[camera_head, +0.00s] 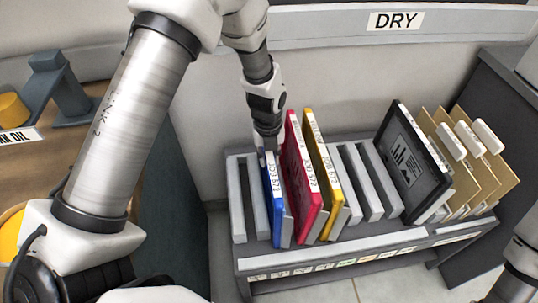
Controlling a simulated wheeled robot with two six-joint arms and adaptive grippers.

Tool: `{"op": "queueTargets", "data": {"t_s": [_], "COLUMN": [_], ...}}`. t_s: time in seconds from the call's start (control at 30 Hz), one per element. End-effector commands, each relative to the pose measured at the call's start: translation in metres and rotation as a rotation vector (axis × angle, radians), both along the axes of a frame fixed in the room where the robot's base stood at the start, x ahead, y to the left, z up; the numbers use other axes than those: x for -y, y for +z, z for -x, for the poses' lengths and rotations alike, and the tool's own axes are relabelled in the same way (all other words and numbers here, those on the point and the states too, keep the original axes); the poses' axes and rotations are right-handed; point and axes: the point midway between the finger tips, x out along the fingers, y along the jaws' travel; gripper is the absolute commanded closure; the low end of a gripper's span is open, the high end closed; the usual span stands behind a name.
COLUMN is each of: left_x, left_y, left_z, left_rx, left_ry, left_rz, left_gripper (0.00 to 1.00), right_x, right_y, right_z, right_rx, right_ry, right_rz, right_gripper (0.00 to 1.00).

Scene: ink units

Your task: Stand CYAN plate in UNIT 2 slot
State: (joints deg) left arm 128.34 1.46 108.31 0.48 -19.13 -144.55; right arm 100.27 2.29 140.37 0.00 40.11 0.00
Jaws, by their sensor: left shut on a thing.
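The cyan plate (273,205), which looks blue, stands upright in the grey slotted rack (237,210), near its left end. A white label runs along its edge. My left gripper (268,148) reaches down from above and is shut on the top of this plate. The fingertips are small and partly hidden, and I cannot tell whether the plate's foot is fully seated. A magenta plate (297,165) and a yellow plate (322,160) stand just to its right. I cannot read unit numbers on the rack's front labels (345,263). My right gripper is out of view.
Bare grey dividers (358,182) stand right of the yellow plate. Further right are a black framed panel (408,160) and several tan boards (470,165). A DRY sign (396,21) hangs behind. A wooden bench (40,165) with an ink oil label is at left.

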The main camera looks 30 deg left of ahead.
Motion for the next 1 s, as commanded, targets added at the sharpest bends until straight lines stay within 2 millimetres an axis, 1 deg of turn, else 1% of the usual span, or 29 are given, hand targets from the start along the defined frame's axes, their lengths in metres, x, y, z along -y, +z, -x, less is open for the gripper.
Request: {"op": "queueTargets", "data": {"t_s": [0.13, 0.17, 0.2, 0.23, 0.53, 0.63, 0.67, 0.77, 0.9, 1.0], "left_x": [0.0, 0.0, 0.0, 0.0, 0.0, 0.0, 0.0, -0.001, -0.001, -0.002], "left_y": [-0.001, -0.001, -0.001, -0.001, -0.001, 0.007, 0.011, 0.032, 0.069, 0.093], "left_z": [0.001, 0.001, 0.001, 0.001, 0.001, 0.0, 0.0, 0.0, 0.0, 0.001], "left_rx": [-0.001, -0.001, -0.001, -0.002, -0.002, -0.001, -0.001, 0.001, 0.004, 0.002], "left_ry": [0.0, 0.0, 0.0, 0.0, 0.0, 0.0, 0.0, 0.0, 0.001, 0.001], "left_rz": [0.0, 0.0, 0.0, 0.0, 0.0, 0.0, 0.001, 0.0, 0.001, 0.001], "left_gripper": [1.0, 0.73, 0.58, 0.48, 0.47, 0.47, 0.47, 0.47, 0.47, 0.47], "right_x": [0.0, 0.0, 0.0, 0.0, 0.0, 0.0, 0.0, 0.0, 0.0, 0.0], "right_y": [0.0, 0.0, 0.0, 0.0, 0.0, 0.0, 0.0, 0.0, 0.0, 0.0], "right_z": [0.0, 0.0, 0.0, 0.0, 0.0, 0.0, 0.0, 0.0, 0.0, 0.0], "right_rx": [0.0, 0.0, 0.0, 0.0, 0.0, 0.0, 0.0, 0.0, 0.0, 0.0], "right_ry": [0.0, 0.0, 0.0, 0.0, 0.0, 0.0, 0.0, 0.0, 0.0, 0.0], "right_rz": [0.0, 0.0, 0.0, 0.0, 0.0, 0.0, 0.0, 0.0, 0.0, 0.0], "right_gripper": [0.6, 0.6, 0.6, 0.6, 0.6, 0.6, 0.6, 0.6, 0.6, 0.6]}}
